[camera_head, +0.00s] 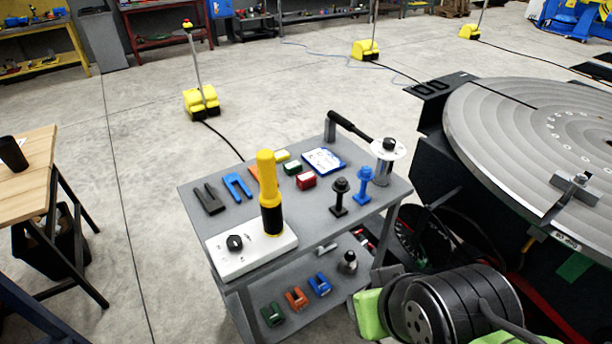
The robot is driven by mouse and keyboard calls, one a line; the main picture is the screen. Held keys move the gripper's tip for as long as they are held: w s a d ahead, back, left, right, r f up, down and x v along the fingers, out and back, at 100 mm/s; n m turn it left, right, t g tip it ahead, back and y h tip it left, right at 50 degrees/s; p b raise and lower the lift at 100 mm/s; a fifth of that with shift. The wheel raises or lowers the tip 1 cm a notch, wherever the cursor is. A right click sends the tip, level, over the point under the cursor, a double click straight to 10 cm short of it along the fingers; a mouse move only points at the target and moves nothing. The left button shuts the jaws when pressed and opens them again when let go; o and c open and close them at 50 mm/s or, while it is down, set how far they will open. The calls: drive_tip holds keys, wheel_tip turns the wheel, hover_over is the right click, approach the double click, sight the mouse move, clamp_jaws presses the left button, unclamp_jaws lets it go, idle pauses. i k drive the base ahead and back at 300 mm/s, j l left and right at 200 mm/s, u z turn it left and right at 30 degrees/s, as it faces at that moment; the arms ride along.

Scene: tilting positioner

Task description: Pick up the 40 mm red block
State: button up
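The red block (306,181) lies on the grey top shelf of a cart (325,222), near its middle. A green block (292,168) is close behind it to the left, and a yellow block (282,156) is behind that. A white and blue card (323,160) lies just behind and to the right of the red block. The red block's top and front show clear, with nothing over it. My gripper's fingers do not show; a black ribbed part with green pieces at the lower right appears to be my arm.
Black (339,196) and blue (363,184) upright pieces stand right of the block. A large round tilting table (560,140) is at the right. A wooden table (30,165) is at the left.

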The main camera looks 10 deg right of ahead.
sight(307, 180)
drive_tip(key=i+j+z, duration=0.1)
drive_tip(key=j, duration=0.55)
drive_tip(key=i+j+z, duration=0.1)
drive_tip(key=j, duration=0.6)
drive_tip(key=i+j+z, duration=0.1)
drive_tip(key=j, duration=0.55)
drive_tip(key=i+j+z, duration=0.15)
drive_tip(key=i+j, duration=0.25)
drive_tip(key=i+j+z, duration=0.1)
drive_tip(key=i+j, duration=0.25)
drive_tip(key=j, duration=0.15)
drive_tip(key=i+j+z, duration=0.15)
drive_tip(key=i+j, duration=0.2)
drive_tip(key=j, duration=0.15)
